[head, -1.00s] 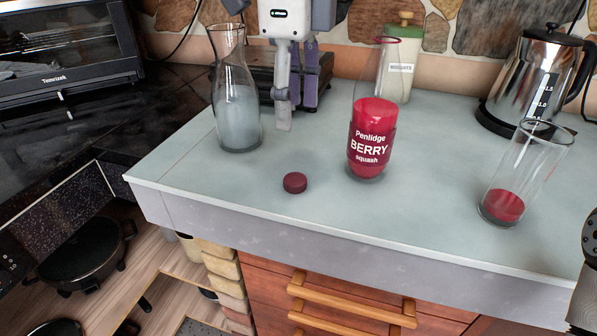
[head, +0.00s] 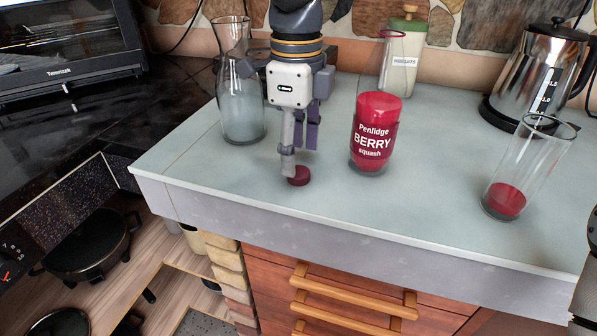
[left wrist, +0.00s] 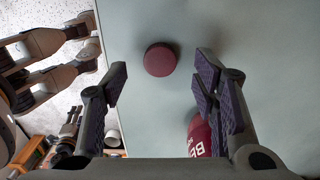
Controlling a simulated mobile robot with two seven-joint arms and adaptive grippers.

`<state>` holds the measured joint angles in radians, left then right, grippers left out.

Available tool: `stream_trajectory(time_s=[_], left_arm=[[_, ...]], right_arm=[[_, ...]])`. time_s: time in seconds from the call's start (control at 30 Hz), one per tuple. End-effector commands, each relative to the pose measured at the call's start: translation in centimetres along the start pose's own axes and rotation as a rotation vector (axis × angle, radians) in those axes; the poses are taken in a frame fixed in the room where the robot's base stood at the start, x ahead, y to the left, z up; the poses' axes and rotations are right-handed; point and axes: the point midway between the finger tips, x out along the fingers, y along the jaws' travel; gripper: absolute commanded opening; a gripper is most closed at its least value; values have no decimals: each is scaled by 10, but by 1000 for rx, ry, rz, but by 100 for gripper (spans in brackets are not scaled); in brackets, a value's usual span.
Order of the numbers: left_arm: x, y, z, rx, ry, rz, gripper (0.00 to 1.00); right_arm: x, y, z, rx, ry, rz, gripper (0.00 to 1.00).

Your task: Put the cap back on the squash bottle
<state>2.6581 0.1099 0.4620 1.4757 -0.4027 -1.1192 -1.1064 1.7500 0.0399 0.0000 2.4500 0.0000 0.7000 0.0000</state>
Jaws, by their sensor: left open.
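The dark red cap (head: 301,177) lies on the grey worktop near its front edge. In the left wrist view the cap (left wrist: 160,60) shows whole, ahead of and between the open fingers. My left gripper (head: 300,159) is open and points down over the cap; one finger overlaps the cap's left side in the head view. I cannot tell whether they touch. The squash bottle (head: 373,140) stands upright to the right, its top open, with red squash inside. In the left wrist view the bottle (left wrist: 199,135) is partly hidden by the right-hand finger.
A glass carafe (head: 242,105) stands behind and left of my left gripper. A jar with a green lid (head: 403,62) stands behind the bottle. A tall glass with red drink (head: 507,200) and a kettle (head: 540,75) stand at the right. The worktop between bottle and glass is clear.

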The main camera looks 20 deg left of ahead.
Motion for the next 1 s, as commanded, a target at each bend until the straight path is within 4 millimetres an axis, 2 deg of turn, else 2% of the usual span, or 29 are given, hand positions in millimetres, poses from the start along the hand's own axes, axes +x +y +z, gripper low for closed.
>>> stream_trajectory(time_s=[0.1,0.2,0.57,0.77,1.0], left_arm=[[19,1,1,-1,-1,1,54],[30,1,1,-1,0,-2,54],[33,0,1,-1,0,-4,54],[32,0,0,0,0,-3,22],[32,0,0,0,0,-3,22]], right_arm=[[-2,0,-2,0,7,0,40],[-2,0,-2,0,7,0,40],[-2,0,-2,0,7,0,40],[-2,0,-1,0,7,0,40],[-2,0,-1,0,7,0,40]])
